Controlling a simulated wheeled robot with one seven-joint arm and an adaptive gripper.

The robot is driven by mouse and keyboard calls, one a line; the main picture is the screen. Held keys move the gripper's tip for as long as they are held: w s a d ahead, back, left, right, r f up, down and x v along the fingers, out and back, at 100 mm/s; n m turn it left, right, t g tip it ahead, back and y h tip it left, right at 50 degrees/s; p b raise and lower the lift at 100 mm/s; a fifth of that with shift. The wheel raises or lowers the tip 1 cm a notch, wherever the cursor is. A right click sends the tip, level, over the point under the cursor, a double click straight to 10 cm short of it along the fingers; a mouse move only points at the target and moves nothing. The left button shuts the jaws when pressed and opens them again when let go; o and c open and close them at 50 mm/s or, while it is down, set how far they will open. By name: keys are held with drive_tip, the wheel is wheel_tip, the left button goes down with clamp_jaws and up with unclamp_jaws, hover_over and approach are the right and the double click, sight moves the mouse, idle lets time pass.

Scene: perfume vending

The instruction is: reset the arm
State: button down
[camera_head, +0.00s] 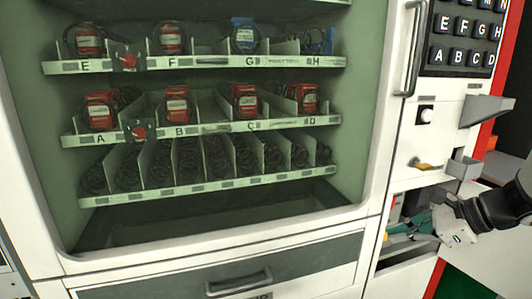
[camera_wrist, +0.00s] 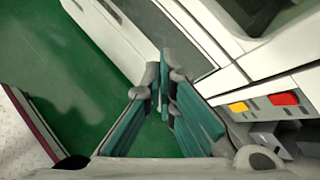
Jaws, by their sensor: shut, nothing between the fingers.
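My gripper (camera_head: 405,229) shows in the head view at the right edge, low in front of the vending machine's side panel. My arm enters there from the right. In the wrist view the two teal-padded fingers of my gripper (camera_wrist: 164,85) point away from the camera and come together at the tips. Nothing shows between them. The vending machine (camera_head: 373,130) fills most of the head view, and part of its white front shows in the wrist view at the upper right.
A keypad (camera_head: 463,40) with lettered buttons is at the upper right. A drawer handle (camera_head: 239,282) sticks out at the bottom. A yellow button (camera_wrist: 239,107) and a red button (camera_wrist: 284,99) lie right of my fingers. Green floor (camera_wrist: 50,60) is open at the left.

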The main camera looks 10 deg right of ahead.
drive_tip(key=s+a+r+n+g, duration=0.3)
drive_tip(key=s+a+n, duration=0.3)
drive_tip(key=a, duration=0.4)
drive_tip(key=s+a+r+n+g, duration=0.3)
drive_tip(key=s+a+n, duration=0.2)
drive_tip(key=a+n, duration=0.4)
drive_tip(key=s+a+f+n+g+h, duration=0.15)
drive_tip(key=s+n+h, duration=0.45)
drive_tip(key=s+n, duration=0.65)
wheel_tip(320, 180, up, 28)
drive_tip(key=s+m+t+p, duration=0.1)
drive_tip(key=m+t+p, duration=0.1)
drive_tip(key=p, duration=2.4)
drive_tip(key=shift+s+d+m+t, duration=0.3)
drive_tip(key=shift+s+m+t, duration=0.1)
drive_tip(key=shift+t, duration=0.45)
drive_tip(key=shift+r, duration=0.1)
